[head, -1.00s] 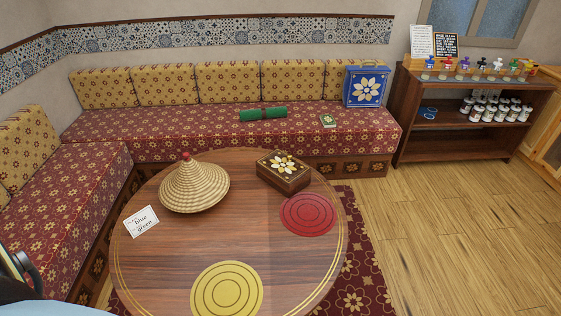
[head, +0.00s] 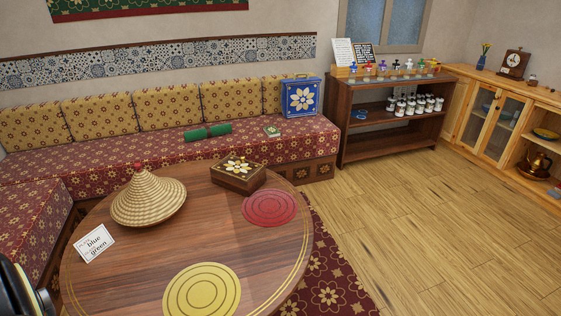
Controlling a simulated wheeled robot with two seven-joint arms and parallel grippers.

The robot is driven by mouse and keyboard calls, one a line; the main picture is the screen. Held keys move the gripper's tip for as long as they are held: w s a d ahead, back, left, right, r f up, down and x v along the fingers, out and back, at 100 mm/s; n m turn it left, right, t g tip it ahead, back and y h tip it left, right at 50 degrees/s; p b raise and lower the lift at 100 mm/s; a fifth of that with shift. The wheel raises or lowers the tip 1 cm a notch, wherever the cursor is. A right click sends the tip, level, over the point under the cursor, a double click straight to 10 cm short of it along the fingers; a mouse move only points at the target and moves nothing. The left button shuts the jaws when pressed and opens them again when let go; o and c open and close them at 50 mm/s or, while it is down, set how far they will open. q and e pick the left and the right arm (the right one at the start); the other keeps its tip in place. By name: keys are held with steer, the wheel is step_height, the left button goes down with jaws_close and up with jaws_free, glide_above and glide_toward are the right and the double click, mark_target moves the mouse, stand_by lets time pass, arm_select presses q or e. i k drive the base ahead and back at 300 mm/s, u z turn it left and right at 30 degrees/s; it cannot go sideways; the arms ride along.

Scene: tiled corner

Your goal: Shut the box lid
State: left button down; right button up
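A small dark wooden box (head: 232,182) stands near the far edge of the round table, and its lid (head: 239,165) has a white and yellow flower pattern. The lid looks flat on top of the box; I cannot tell whether a small gap is left. Neither gripper shows. Only a dark, rounded part of my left arm shows at the lower left corner, well apart from the box.
The round table (head: 130,270) also holds a woven cone cover (head: 148,200), a word card (head: 94,244), a red disc (head: 270,208) and a yellow disc (head: 202,291). A blue flowered case (head: 301,97) stands on the bench (head: 110,160). Open floor (head: 430,200) lies right.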

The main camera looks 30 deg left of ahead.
mark_target(240, 168)
steer(key=z, duration=1)
steer(key=i, duration=0.25)
steer(key=u, duration=0.95)
steer(key=i, duration=0.95)
steer(key=u, duration=1)
